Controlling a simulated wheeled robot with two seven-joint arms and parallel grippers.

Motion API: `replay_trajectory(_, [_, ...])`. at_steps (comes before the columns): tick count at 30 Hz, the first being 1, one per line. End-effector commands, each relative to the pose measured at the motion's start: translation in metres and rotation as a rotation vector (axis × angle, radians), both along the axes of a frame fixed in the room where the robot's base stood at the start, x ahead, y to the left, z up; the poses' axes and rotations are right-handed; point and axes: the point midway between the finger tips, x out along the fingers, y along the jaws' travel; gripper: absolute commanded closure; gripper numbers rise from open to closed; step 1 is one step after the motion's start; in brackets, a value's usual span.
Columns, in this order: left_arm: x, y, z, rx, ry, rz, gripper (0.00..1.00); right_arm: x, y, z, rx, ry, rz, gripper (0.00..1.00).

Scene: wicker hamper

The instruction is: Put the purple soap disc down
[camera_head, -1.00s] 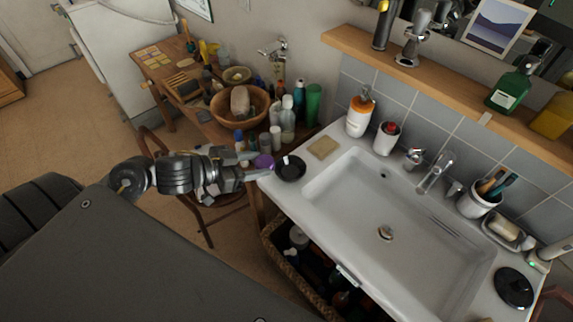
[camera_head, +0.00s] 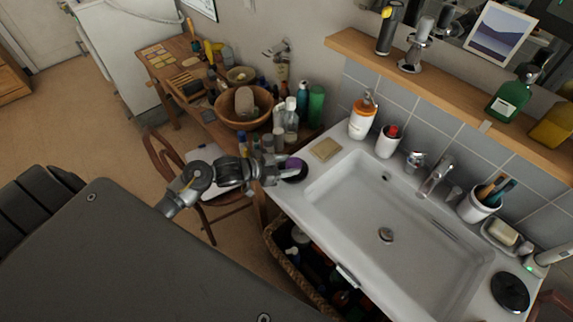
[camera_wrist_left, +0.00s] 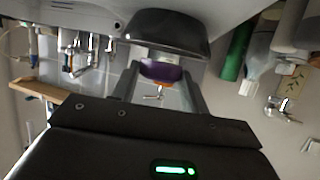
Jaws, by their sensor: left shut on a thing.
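The purple soap disc (camera_head: 293,163) is held by my left gripper (camera_head: 284,169) at the left end of the sink counter. In the left wrist view the purple soap disc (camera_wrist_left: 162,72) sits between the two fingers. The small black dish (camera_head: 298,178) lies on the counter's left corner, and the disc is over or right beside it. The black dish (camera_wrist_left: 165,32) also shows close to the disc in the wrist view. I cannot tell whether disc and dish touch. My right gripper is out of view.
A beige square bar (camera_head: 325,149) and an orange-and-white dispenser (camera_head: 362,118) stand close by, behind the sink basin (camera_head: 385,205). Bottles and a wooden bowl (camera_head: 241,106) crowd the side table at the left. A wicker hamper (camera_head: 287,264) with bottles is below the counter.

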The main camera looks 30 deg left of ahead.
Motion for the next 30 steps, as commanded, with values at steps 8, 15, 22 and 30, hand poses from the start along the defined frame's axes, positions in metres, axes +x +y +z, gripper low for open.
replay_trajectory(8, [0.000, 0.000, -0.009, 0.001, -0.003, 0.000, 0.81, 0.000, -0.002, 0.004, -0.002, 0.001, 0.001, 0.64])
replay_trajectory(15, [0.000, 0.000, -0.014, 0.001, -0.002, 0.001, 0.81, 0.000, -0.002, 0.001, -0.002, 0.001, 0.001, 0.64])
replay_trajectory(22, [0.000, 0.000, -0.021, 0.001, -0.002, 0.001, 0.81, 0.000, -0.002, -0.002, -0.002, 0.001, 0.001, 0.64])
replay_trajectory(30, [0.000, 0.000, -0.021, 0.001, -0.002, 0.001, 0.38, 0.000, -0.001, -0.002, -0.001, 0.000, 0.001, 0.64])
